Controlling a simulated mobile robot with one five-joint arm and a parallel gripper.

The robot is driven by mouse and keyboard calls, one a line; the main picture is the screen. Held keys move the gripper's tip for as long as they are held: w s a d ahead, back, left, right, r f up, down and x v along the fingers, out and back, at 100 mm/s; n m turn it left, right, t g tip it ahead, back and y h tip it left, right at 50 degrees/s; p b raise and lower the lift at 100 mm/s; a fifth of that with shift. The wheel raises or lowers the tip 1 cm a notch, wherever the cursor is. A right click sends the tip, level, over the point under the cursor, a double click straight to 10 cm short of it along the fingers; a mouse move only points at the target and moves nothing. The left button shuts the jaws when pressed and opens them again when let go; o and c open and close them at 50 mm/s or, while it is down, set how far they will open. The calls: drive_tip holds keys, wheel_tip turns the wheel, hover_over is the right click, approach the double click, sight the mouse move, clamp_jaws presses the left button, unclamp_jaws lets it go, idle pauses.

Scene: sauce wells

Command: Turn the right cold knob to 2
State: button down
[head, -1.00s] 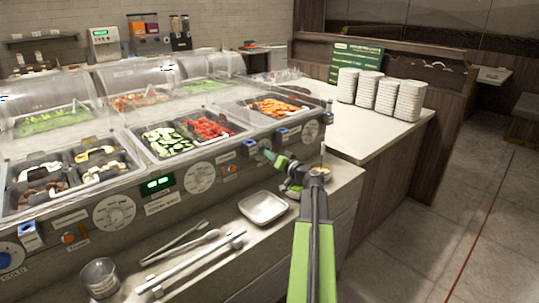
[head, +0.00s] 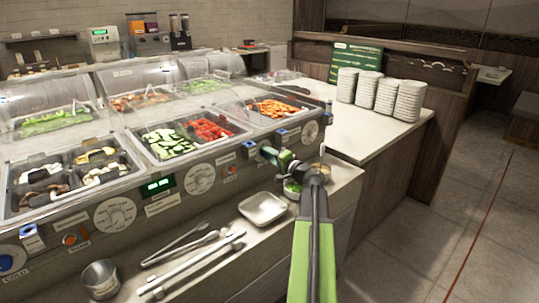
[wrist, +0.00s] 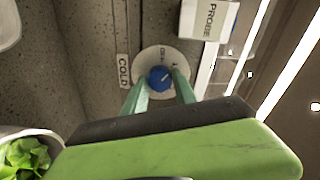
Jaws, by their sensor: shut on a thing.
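The right cold knob (wrist: 160,78) is blue, on a round pale dial with a COLD label to its left in the wrist view. A light line on the knob slants toward the upper right. The dial markings are too small to read surely. My gripper (wrist: 160,90) has its green fingers on either side of the knob and is shut on it. In the head view my gripper (head: 268,155) is against the counter's front panel at its right part, and the knob is mostly hidden there.
Another blue knob (head: 8,257) marked COLD is at the far left of the panel. White dials (head: 200,179) and a green display (head: 157,186) lie between.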

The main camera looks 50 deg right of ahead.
drive_tip(key=shift+m+y+p, duration=0.3)
drive_tip(key=shift+m+y, duration=0.2)
drive_tip(key=shift+m, duration=4.2)
drive_tip(key=c, duration=1)
unclamp_jaws()
drive_tip(key=s+a+r+p, duration=0.1)
drive_tip(key=s, duration=1.6)
drive_tip(key=shift+s, duration=0.2)
